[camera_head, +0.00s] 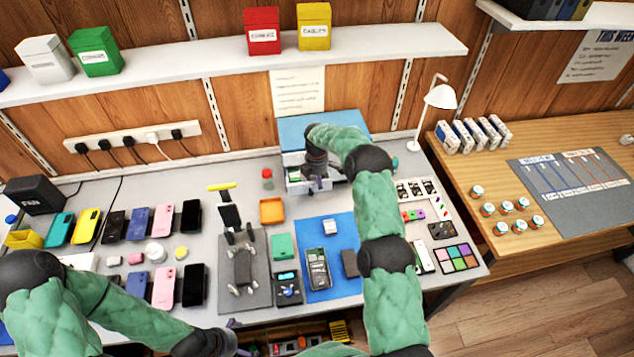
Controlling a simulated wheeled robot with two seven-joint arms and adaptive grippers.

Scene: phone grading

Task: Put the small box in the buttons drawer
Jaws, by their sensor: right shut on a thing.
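A small drawer unit (296,132) with a blue top stands at the back of the workbench against the wall. A light drawer (296,187) at its front seems to be pulled partly out; its label cannot be read. My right gripper (318,182) is at this drawer's front and appears shut on it; the wrist hides the contact. A small white box-like thing (330,227), perhaps the small box, lies on the blue mat (343,285), in front of the drawer unit. My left gripper (240,338) is low at the bench's front edge, fingers apart and empty.
Phones (137,223) stand in rows at the left. A grey mat (238,298) with a phone fixture lies left of the blue mat. My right forearm crosses the bench's right part.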

